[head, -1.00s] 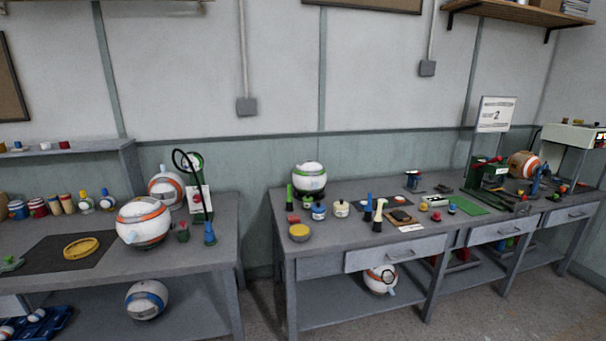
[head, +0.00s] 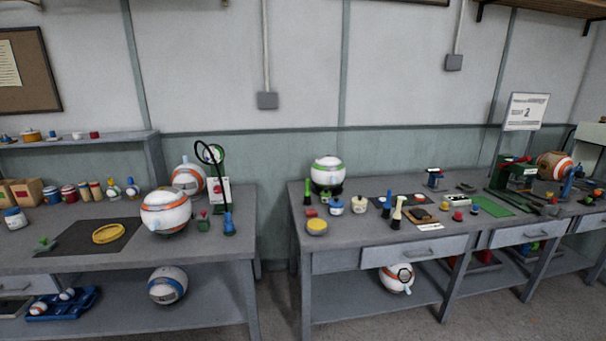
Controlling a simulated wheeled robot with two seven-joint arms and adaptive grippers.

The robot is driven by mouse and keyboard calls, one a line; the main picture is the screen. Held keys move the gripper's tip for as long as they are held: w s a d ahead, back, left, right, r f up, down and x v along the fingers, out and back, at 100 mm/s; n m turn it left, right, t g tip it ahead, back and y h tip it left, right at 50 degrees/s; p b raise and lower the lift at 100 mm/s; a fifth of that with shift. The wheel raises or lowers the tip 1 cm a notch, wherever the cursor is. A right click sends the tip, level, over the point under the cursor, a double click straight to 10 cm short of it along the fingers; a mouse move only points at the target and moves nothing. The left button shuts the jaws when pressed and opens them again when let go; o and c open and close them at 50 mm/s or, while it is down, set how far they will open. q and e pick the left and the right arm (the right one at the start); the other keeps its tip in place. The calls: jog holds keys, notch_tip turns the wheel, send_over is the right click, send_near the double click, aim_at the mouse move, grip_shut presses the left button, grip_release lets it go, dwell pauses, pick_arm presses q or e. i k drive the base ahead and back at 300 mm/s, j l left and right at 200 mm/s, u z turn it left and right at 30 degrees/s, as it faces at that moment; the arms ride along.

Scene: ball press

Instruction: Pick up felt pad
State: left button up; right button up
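I cannot pick out the felt pad for certain at this distance. A round yellow-topped piece (head: 317,226) sits near that bench's front left corner. A green flat rectangle (head: 492,206) lies farther right. Neither of my grippers is in view.
The right bench (head: 345,241) also holds jars, brushes, a green-white ball (head: 327,172) and a green press (head: 515,174). The left bench (head: 70,262) holds orange-white balls, a yellow ring (head: 109,233) and a lamp. A floor gap separates the benches.

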aim_at(44, 245)
jog(key=i+j+u, duration=0.1)
jog(key=u, duration=0.4)
jog(key=i+j+u, duration=0.1)
jog(key=u, duration=0.35)
jog(key=i+u, duration=0.2)
jog(key=u, duration=0.3)
jog(key=i+u, duration=0.1)
jog(key=u, duration=0.4)
